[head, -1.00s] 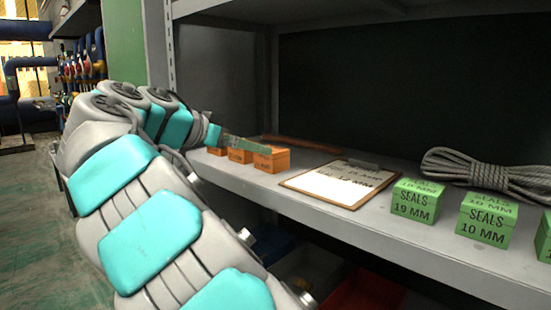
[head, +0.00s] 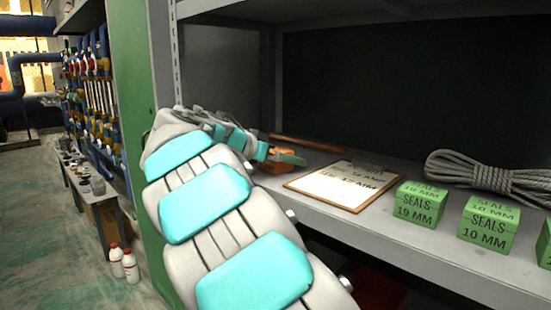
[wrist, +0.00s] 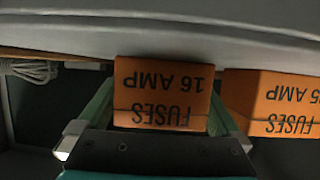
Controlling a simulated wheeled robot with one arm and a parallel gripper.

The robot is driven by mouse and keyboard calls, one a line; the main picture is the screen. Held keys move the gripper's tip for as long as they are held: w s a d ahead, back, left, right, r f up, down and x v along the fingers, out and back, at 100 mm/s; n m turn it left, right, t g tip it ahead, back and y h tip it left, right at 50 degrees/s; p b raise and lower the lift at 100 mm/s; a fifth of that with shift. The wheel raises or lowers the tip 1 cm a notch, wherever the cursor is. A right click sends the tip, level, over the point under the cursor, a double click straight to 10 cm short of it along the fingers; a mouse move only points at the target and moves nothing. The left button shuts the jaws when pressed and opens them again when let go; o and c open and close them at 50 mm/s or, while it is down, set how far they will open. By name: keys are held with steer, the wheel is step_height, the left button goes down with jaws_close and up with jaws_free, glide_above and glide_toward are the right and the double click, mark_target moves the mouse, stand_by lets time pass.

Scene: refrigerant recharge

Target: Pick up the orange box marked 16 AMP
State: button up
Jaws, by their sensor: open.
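The orange box marked FUSES 16 AMP (wrist: 162,88) shows upside down in the wrist view, between the two green fingers of my gripper (wrist: 160,100). The fingers stand open on either side of it, and I cannot tell whether either one touches it. In the head view my gripper (head: 287,158) is over the shelf at the row of orange boxes. Some orange (head: 273,166) shows just below and beside the fingers there; the rest is hidden by my arm, and its label cannot be read.
Another orange FUSES box (wrist: 272,102), its label ending in 5 AMP, stands close to the right in the wrist view. A clipboard (head: 345,186), green SEALS boxes (head: 420,204) and coiled rope (head: 485,175) lie along the grey shelf (head: 380,225).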

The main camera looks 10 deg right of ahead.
steer(key=shift+c, duration=0.2)
steer(key=c, duration=1.1)
steer(key=shift+r, duration=0.15)
steer(key=shift+c, duration=0.2)
